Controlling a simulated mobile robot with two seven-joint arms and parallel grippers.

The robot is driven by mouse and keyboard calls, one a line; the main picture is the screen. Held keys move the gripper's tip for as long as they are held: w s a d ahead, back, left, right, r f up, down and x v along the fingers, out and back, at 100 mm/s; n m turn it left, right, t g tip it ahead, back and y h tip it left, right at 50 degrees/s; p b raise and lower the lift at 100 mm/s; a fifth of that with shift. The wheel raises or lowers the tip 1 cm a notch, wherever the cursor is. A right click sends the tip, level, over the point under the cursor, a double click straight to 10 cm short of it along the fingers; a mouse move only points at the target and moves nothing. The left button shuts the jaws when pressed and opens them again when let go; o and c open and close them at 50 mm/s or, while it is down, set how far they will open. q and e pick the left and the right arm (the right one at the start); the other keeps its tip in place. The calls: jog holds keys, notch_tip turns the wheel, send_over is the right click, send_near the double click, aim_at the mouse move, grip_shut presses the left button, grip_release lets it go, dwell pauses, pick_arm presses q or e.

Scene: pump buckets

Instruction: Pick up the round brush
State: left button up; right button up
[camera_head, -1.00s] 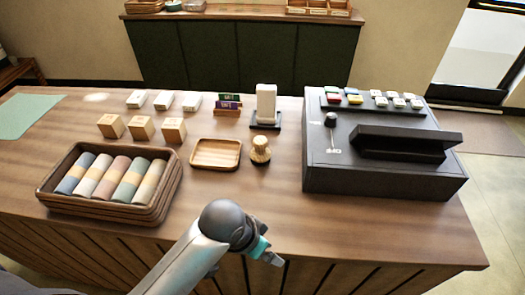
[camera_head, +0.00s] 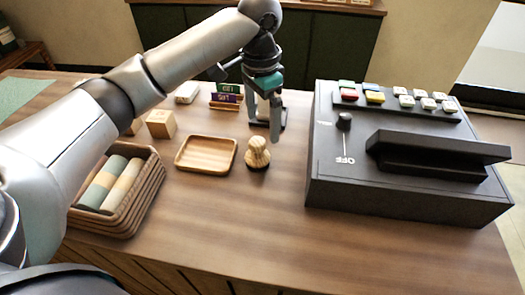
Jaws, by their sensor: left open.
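The round brush (camera_head: 258,151), with a light wooden knob-shaped handle and a dark base, stands upright on the wooden counter (camera_head: 240,212). It is just right of a small wooden tray (camera_head: 187,157). My left gripper (camera_head: 262,127) is open and points down, its fingers behind and above the brush in the picture. Nothing is between the fingers that I can make out, and I cannot tell the exact gap to the brush. My right gripper is not in view.
A black cash register (camera_head: 345,195) stands to the right. A basket of rolled cloths (camera_head: 150,193) is at left, partly hidden by my left arm. The front counter is clear.

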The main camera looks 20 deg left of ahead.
aim_at(257, 152)
pick_arm(q)
jog(key=f+b, duration=0.1)
jog(key=f, duration=0.3)
jog(key=w+a+f+b, duration=0.1)
jog(key=f, duration=0.3)
jog(key=a+f+b, duration=0.1)
jog(key=f, duration=0.3)
jog(key=shift+w+f+b, duration=0.15)
jog(key=shift+f+b, duration=0.2)
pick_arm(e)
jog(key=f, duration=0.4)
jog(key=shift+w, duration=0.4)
pick_arm(q)
jog(key=shift+c, duration=0.2)
jog(key=shift+n, duration=0.3)
jog(key=c, duration=1.1)
notch_tip(257, 152, up, 20)
jog(key=p, duration=0.4)
jog(key=shift+c, duration=0.2)
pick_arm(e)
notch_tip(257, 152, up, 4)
